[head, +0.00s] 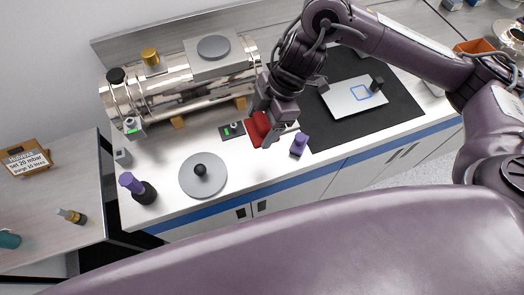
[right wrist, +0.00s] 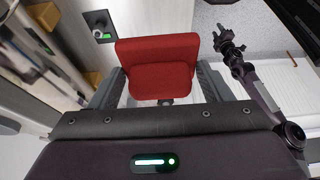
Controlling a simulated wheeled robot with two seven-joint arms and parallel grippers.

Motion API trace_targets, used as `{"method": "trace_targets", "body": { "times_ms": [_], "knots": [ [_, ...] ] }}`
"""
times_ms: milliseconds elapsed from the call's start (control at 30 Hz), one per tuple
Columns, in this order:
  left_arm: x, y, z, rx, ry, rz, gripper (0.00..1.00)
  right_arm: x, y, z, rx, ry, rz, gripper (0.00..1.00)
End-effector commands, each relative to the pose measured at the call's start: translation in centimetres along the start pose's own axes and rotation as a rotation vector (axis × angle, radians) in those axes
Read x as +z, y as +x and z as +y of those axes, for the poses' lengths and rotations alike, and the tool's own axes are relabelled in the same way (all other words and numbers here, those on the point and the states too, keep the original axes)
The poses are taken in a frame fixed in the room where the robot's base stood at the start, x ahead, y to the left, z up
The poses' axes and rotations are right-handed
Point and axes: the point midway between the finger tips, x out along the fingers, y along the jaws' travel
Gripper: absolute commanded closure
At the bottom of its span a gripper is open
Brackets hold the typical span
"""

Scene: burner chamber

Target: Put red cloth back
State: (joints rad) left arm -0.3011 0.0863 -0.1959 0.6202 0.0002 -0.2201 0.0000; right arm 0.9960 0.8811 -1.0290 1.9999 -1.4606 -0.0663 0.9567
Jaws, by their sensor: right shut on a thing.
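The red cloth (head: 259,128) is a folded pad in the head view, above the front part of the white bench. It fills the middle of the right wrist view (right wrist: 158,75). My right gripper (head: 268,122) is shut on it, with a finger at each side of the cloth (right wrist: 160,92). Whether the cloth touches the bench is hard to tell. A dark jointed arm, seemingly my left, shows at the right of the right wrist view, its end (right wrist: 232,45) too small to read. My left gripper is not seen in the head view.
A shiny metal cylinder chamber (head: 185,85) lies behind. A small black plate with a green light (head: 232,130) and a purple-topped knob (head: 299,143) flank the cloth. A grey round lid (head: 203,175) lies left. A black mat (head: 400,105) bears a white plate (head: 352,97).

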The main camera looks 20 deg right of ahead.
Motion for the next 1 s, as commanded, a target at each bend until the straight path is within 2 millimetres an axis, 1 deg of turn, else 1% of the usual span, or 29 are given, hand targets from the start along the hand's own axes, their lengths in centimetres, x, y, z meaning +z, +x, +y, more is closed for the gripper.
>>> {"method": "trace_targets", "body": {
  "times_ms": [33,100,167,300,400,567,800,900,1000],
  "knots": [
    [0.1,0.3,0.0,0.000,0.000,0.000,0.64,0.5,1.5,-0.2,-0.007,0.006,0.003,0.49],
    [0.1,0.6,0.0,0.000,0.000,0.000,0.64,1.1,3.0,-0.2,-0.006,0.005,0.003,0.49],
    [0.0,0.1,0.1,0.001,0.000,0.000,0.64,1.8,4.1,-0.1,-0.006,0.007,-0.001,0.49],
    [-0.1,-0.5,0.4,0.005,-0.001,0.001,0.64,3.0,7.0,-0.1,-0.004,0.006,-0.002,0.49],
    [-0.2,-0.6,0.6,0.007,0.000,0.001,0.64,3.5,8.4,0.0,0.000,0.004,-0.001,0.49],
    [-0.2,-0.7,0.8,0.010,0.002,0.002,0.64,4.0,9.6,0.1,0.000,0.003,0.000,0.49],
    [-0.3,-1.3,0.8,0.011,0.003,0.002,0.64,5.3,12.7,0.0,0.000,0.003,-0.001,0.49],
    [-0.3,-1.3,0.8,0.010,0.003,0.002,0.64,5.5,13.2,0.1,0.002,0.001,-0.001,0.49],
    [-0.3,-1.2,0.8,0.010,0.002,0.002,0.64,5.5,13.2,0.1,0.003,0.000,0.000,0.49]
  ]
}}
